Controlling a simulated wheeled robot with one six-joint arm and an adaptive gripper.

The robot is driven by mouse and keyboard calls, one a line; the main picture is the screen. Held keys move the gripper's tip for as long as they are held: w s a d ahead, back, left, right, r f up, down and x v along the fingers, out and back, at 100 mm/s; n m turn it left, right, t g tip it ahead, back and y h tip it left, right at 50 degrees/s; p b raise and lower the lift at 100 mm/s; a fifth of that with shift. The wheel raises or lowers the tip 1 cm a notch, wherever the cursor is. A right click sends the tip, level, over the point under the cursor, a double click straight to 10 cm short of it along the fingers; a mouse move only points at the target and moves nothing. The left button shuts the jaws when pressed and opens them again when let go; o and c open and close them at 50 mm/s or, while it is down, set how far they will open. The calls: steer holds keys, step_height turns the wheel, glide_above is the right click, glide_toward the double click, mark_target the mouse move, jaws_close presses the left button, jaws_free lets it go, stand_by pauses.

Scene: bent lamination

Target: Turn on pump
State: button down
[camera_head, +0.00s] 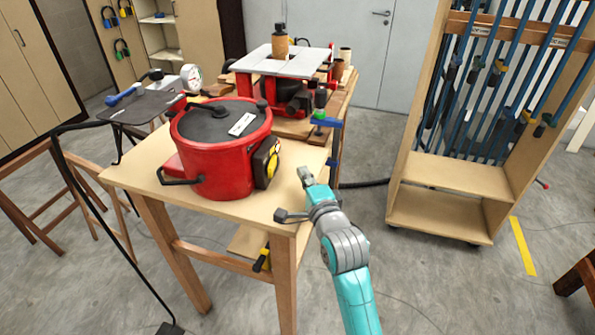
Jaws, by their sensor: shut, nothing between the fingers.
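A round red vessel (222,158) with a dark lid stands upright on the wooden workbench (215,209). A yellow and black box (267,162) is on or against its right side. I cannot tell for certain which part is the pump, and no switch is clear at this size. My gripper (305,176) is at the bench's right edge, to the right of and slightly below the box in the picture. It is shut and empty, with a visible gap to the box. Its fingertips are small in this view.
A red machine with a pale top (281,61) stands behind the vessel. A pressure gauge (191,77) is at the back left. A tall wooden rack (440,170) with blue bar clamps stands right.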

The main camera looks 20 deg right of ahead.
steer(key=s+d, duration=0.2)
steer(key=s, duration=0.5)
steer(key=shift+d, duration=0.3)
steer(key=shift+s, duration=0.1)
steer(key=s+a+f+n+g, duration=0.1)
steer(key=s+f+n, duration=0.3)
steer(key=s+f, duration=0.5)
steer(key=s+a+f+n+g, duration=0.1)
steer(key=s+f+n, duration=0.4)
steer(key=s, duration=0.6)
steer(key=s+a+f+n+g, duration=0.1)
steer(key=s+n, duration=0.8)
steer(key=s, duration=1.5)
steer(key=shift+s+a, duration=0.2)
steer(key=shift+s, duration=0.05)
steer(key=shift+f, duration=0.1)
